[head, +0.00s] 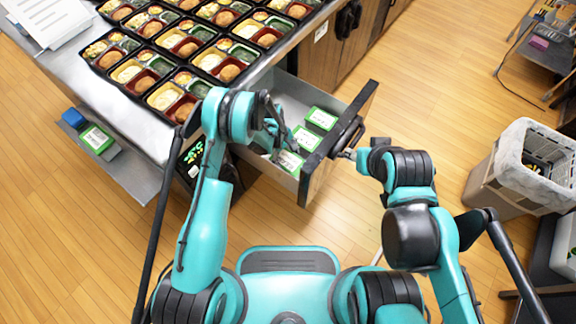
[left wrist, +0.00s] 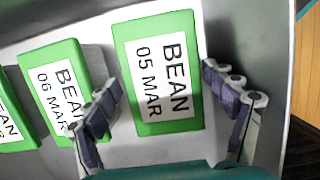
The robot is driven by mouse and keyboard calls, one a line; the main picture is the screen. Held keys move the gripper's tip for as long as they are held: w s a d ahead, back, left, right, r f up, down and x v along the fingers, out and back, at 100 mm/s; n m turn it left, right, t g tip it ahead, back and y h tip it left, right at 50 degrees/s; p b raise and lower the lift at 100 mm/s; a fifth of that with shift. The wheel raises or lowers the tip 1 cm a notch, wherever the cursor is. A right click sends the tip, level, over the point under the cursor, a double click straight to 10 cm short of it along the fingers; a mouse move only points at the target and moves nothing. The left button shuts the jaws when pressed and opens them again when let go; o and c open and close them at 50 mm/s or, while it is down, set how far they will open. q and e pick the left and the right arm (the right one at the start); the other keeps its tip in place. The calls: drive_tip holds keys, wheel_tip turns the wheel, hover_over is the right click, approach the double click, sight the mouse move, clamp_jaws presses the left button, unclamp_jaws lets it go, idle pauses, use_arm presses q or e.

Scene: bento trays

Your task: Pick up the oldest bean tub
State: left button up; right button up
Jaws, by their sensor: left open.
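A green bean tub (left wrist: 157,75) with a white label reading "BEAN 05 MAR" lies in the open drawer. My open left gripper (head: 279,147) reaches down into the drawer. In the left wrist view its fingers (left wrist: 160,95) stand on both sides of this tub's near end, with no clear grip on it. A second tub (left wrist: 60,90) reads "BEAN 06 MAR", left of the left finger. A third tub (left wrist: 10,115) is cut off at the left edge, its date out of view. My right gripper (head: 347,153) is at the drawer's handle; its fingers are too small to read.
The drawer (head: 355,100) is pulled out from the counter; its metal side wall is close to the right finger. Filled bento trays (head: 187,45) cover the counter. Blue and green tubs (head: 97,138) sit on a low shelf at left. A bin (head: 525,165) stands at right.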

sight(289, 162)
use_arm(q)
drive_tip(key=b+x, duration=0.2)
drive_tip(key=x, duration=0.2)
drive_tip(key=shift+s+f, duration=0.1)
drive_tip(key=shift+f, duration=0.2)
drive_tip(key=shift+r, duration=0.1)
drive_tip(key=c, duration=1.2)
drive_tip(key=shift+c, duration=0.3)
drive_tip(key=shift+r, duration=0.1)
